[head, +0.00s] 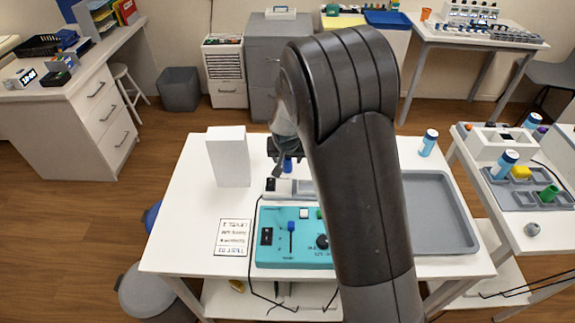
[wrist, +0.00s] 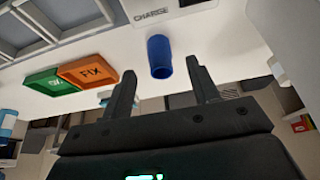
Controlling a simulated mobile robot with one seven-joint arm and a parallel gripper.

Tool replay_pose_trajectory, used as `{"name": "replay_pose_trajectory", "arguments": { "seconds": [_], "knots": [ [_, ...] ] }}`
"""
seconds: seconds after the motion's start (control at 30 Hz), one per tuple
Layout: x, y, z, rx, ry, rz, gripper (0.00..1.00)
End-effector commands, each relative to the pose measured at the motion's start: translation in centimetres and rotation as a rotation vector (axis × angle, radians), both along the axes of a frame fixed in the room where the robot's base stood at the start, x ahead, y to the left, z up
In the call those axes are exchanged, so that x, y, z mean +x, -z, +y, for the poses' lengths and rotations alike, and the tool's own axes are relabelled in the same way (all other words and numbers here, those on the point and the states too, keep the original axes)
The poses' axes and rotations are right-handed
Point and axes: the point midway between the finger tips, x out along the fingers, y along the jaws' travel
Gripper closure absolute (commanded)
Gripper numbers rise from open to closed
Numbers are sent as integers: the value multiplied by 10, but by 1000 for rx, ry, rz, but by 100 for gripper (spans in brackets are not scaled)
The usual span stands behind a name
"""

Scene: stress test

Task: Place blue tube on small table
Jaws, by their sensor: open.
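The small blue tube (wrist: 159,56) shows in the wrist view beyond and between the fingertips of my gripper (wrist: 161,70), beside a white device marked CHARGE. The two dark fingers are spread apart, and no contact with the tube is visible. In the head view, my gripper (head: 287,154) points down over the white middle table (head: 190,210), with the blue tube (head: 288,166) just below it. My arm hides part of the table. I cannot tell which white table is the small table.
A white box (head: 228,157) stands left of my gripper. A teal control panel (head: 291,240) lies in front, and a grey tray (head: 437,212) lies right. Orange FIX (wrist: 88,72) and green (wrist: 53,88) trays show in the wrist view. A cluttered side table (head: 530,230) stands right.

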Motion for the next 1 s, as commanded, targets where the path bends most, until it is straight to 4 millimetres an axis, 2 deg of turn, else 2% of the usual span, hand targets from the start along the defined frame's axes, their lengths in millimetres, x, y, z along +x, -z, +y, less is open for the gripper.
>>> {"name": "replay_pose_trajectory", "arguments": {
  "seconds": [0.23,0.4,0.67,1.0],
  "knots": [
    [19,26,-1,0,2,3,45],
    [25,41,-1,0,0,1,45],
    [26,43,-1,0,0,1,45],
    [26,43,-1,0,0,1,71]
  ]
}}
